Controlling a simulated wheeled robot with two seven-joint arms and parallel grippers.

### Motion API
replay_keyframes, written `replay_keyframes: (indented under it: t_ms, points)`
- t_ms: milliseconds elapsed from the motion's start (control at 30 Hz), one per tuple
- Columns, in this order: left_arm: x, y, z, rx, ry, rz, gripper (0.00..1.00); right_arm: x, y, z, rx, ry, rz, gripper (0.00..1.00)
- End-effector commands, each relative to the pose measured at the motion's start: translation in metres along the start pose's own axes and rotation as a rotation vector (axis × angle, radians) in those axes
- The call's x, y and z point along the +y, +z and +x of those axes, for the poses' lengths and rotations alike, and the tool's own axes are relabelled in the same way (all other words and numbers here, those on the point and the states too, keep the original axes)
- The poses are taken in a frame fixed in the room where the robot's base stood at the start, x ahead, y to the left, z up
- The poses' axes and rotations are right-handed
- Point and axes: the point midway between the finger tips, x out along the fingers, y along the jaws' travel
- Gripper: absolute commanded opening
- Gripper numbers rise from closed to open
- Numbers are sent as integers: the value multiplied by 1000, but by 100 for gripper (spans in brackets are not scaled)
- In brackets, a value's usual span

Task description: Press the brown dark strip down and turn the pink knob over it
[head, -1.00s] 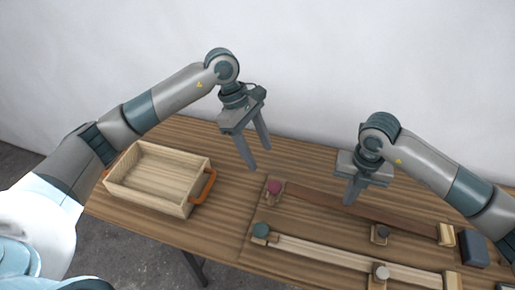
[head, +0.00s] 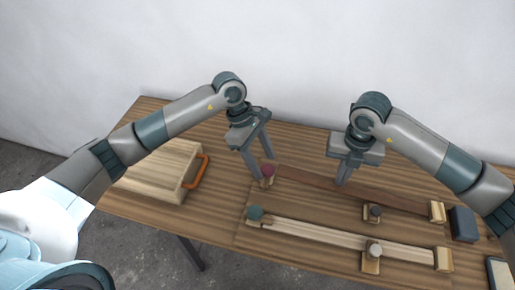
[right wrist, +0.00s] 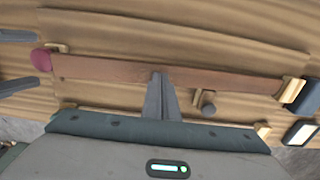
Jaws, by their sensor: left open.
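The brown dark strip (head: 310,180) lies along the back of the board, and it spans the right wrist view (right wrist: 105,70). The pink knob (head: 268,169) stands at its left end on a small light wood block. The knob also shows at the left of the right wrist view (right wrist: 41,60). My left gripper (head: 261,167) is open at the knob, its fingers on either side; contact is unclear. My right gripper (head: 343,172) is shut and empty, its fingertips (right wrist: 158,76) over the strip left of its middle. I cannot tell whether they touch it.
A paler strip (head: 320,234) runs in front, with a teal knob (head: 255,213) at its left end. Grey knobs (head: 375,211) (head: 373,249) stand on blocks near the strips. A dark block (head: 463,224) is at right. A wooden crate (head: 150,180) with an orange handle stands at left.

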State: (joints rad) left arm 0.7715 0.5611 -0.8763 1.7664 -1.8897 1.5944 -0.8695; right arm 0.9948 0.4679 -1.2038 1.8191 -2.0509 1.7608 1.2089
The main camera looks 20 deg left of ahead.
Motion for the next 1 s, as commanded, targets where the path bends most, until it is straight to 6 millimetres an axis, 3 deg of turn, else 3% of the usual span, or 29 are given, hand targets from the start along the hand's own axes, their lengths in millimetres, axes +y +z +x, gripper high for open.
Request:
replay_keyframes:
  t_ms: [200, 533, 733, 1000]
  points:
    - [0, 0, 15, 0, 0, 2, 54, 0, 0, 0, 0, 0, 0, 0]
    - [0, 0, 17, 0, 0, 1, 54, 0, 0, 0, 0, 0, 0, 0]
    - [0, 0, 17, 0, 0, 1, 10, 0, 0, 0, 0, 0, 0, 0]
    - [0, 0, 17, 0, 1, 1, 10, 0, 0, 2, 0, 0, 0, 0]
